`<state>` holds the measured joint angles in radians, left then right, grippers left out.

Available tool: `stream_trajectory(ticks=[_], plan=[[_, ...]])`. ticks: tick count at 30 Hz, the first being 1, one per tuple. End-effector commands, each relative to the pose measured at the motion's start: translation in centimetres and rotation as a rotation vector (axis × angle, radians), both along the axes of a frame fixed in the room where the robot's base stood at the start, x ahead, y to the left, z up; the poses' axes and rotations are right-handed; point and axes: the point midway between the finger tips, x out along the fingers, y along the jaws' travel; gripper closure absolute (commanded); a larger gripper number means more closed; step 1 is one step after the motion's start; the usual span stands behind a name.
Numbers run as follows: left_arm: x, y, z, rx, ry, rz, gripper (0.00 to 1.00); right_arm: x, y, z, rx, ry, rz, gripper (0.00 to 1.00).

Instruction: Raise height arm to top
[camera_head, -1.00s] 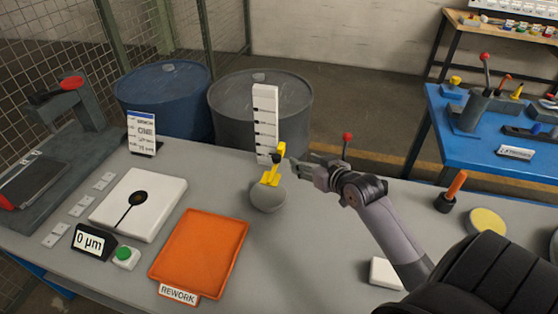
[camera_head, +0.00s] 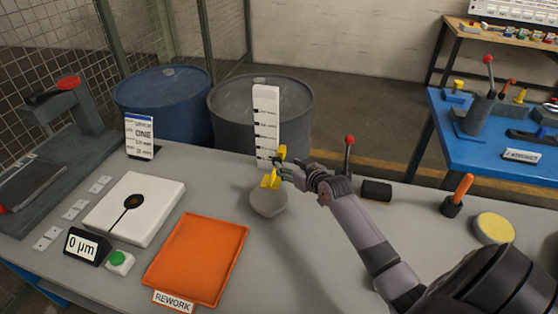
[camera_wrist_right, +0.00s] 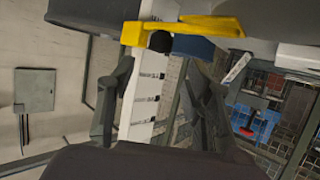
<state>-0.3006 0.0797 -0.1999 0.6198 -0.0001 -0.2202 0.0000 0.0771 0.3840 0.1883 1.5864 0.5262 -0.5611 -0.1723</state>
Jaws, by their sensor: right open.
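The height arm (camera_head: 270,180) is a yellow piece low on a white upright scale (camera_head: 266,120) with black marks, just above a grey rounded base (camera_head: 268,201). My right gripper (camera_head: 280,171) is at the yellow arm from the right and partly covers it. In the right wrist view the yellow arm (camera_wrist_right: 182,32), with a black knob (camera_wrist_right: 160,41), crosses near the fingertips. The two fingers (camera_wrist_right: 163,85) are spread apart, with the scale showing between them. Contact with the arm cannot be told. My left gripper is not in view.
An orange rework tray (camera_head: 197,260), a white plate (camera_head: 134,208) and a green button (camera_head: 120,261) lie to the left. A red-topped lever (camera_head: 349,152), a dark block (camera_head: 377,190) and an orange-handled tool (camera_head: 458,194) stand to the right. Drums (camera_head: 162,100) stand behind the table.

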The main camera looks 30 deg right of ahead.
Motion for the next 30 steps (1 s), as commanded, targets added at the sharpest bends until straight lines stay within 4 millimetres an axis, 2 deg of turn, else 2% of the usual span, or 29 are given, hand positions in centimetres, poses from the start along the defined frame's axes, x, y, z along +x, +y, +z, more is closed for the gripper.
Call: stream_trajectory(ticks=[6,13,26,30], plan=[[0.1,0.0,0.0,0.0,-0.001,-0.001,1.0,3.9,-0.3,-1.5,0.002,0.0,-0.001,0.54],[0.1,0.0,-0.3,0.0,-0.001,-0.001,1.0,6.4,-0.5,-2.7,0.0,-0.001,0.0,0.54],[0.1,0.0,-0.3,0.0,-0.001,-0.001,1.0,7.1,-0.6,-3.0,0.001,-0.001,0.0,0.54],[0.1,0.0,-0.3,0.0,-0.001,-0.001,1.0,7.1,-0.6,-3.0,0.001,-0.001,0.0,0.62]])
